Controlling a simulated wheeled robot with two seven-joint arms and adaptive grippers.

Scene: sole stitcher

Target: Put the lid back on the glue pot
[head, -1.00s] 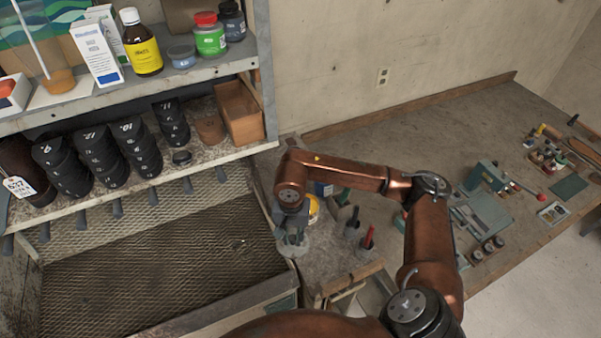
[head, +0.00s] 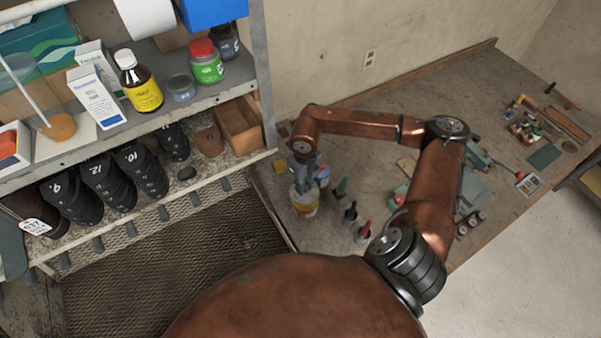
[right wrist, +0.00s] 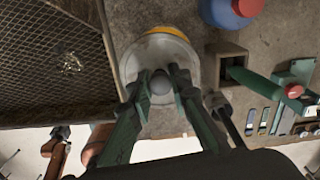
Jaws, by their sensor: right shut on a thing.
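My right gripper (head: 303,178) is above the glue pot (head: 305,207), a pale pot with a yellow band, standing on the bench. In the right wrist view my right gripper (right wrist: 158,82) is shut on the knob of the lid (right wrist: 152,50), a pale round disc. The lid covers most of the glue pot, whose yellow edge (right wrist: 176,32) shows past the lid's far side. I cannot tell whether the lid touches the rim or is just above it. My left gripper is not in view.
A blue container with a red cap (right wrist: 232,10) stands close beside the pot. A holder with a green-handled tool (head: 342,190) and a red-handled tool (head: 366,230) are to the right. The mesh tray (head: 190,255) and the shelf (head: 170,200) are left.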

